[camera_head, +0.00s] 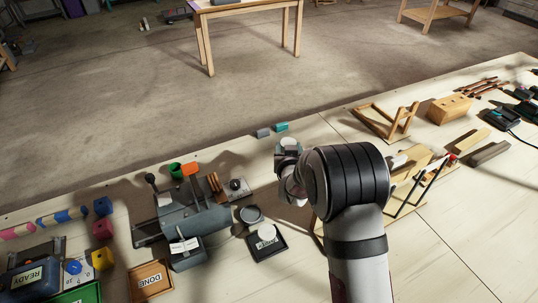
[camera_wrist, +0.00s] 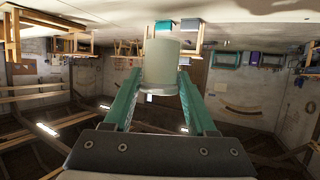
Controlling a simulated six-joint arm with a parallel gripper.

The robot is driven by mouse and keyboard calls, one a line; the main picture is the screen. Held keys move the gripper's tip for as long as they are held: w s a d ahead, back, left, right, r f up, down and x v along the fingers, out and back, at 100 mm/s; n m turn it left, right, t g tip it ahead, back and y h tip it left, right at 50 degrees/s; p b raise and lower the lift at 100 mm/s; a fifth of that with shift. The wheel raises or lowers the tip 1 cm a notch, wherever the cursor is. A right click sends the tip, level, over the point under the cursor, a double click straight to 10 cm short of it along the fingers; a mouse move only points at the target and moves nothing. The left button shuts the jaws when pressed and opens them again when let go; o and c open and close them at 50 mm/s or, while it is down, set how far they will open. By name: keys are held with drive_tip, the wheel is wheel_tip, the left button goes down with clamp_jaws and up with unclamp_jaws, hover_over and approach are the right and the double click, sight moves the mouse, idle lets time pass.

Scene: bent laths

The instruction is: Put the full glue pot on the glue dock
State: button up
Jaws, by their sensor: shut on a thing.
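A pale, whitish cylindrical pot (camera_wrist: 161,62) is between the two teal fingers of my gripper (camera_wrist: 160,80) in the wrist view. The fingers are shut on it. In the head view the pale top of the pot (camera_head: 289,142) shows just beyond my gripper (camera_head: 288,152), over the bench behind my wrist. My wrist hides much of the gripper there. I cannot see how full the pot is. A black square tray with a lettered label, seemingly the glue dock (camera_head: 272,252), lies left of my arm. A whitish round thing (camera_head: 267,231) is on it.
A dark round dish (camera_head: 252,214) sits just behind the black tray. Wooden frames (camera_head: 389,120) stand right of my arm. Small blocks (camera_head: 272,130) lie near the far edge.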

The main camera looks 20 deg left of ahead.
sight(261, 229)
drive_tip(key=s+a+n+g+y, duration=0.1)
drive_tip(key=s+a+n+y, duration=0.1)
drive_tip(key=s, duration=0.5)
drive_tip(key=s+a+n+g+y, duration=0.1)
drive_tip(key=s+a+n+y, duration=0.15)
drive_tip(key=s, duration=0.55)
drive_tip(key=shift+g, duration=0.4)
drive_tip(key=f, duration=0.6)
drive_tip(key=s+f, duration=0.1)
drive_tip(key=f, duration=0.2)
drive_tip(key=shift+a+f, duration=0.1)
drive_tip(key=shift+a, duration=0.25)
drive_tip(key=o, duration=1.4)
drive_tip(key=shift+f, duration=0.15)
drive_tip(key=v, duration=0.7)
drive_tip(key=shift+s+d+r, duration=0.15)
drive_tip(key=shift+r, duration=0.1)
